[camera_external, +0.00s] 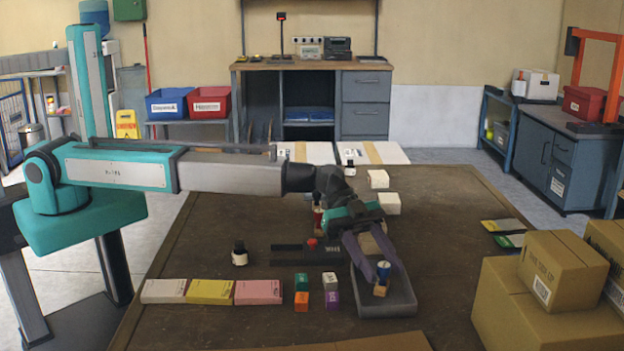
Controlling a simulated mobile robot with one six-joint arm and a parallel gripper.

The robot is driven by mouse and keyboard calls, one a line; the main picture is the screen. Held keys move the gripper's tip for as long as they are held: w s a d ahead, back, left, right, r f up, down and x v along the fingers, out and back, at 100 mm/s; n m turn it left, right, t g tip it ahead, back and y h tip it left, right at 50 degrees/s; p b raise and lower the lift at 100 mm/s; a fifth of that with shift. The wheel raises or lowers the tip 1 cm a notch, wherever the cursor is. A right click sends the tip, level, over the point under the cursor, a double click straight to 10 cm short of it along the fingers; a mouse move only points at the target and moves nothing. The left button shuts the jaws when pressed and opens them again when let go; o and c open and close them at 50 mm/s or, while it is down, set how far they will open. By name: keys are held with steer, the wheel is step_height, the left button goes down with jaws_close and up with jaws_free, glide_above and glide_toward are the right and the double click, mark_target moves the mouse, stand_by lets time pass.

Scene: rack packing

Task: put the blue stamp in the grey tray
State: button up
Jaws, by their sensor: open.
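The blue stamp (383,269), with a blue top and a small wooden block below, appears upright in the grey tray (401,306) on the brown table. The tray is shallow and lies at the table's front right. My gripper (388,274) reaches down over the tray from its far side. Its two purple-grey fingers are open, one on each side of the stamp. Whether a finger touches the stamp, and how its base meets the tray floor, is too small to tell.
Several small coloured blocks (302,301) stand left of the tray. White, yellow and pink pads (210,291) lie further left. A black stapler-like item (305,254) and a dark bottle (239,254) are behind them. Cardboard boxes (545,300) crowd the right front.

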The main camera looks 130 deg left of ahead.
steer(key=v, duration=0.3)
steer(key=shift+f, duration=0.1)
step_height(320, 180, up, 7)
steer(key=shift+b, duration=0.4)
stand_by(0.4)
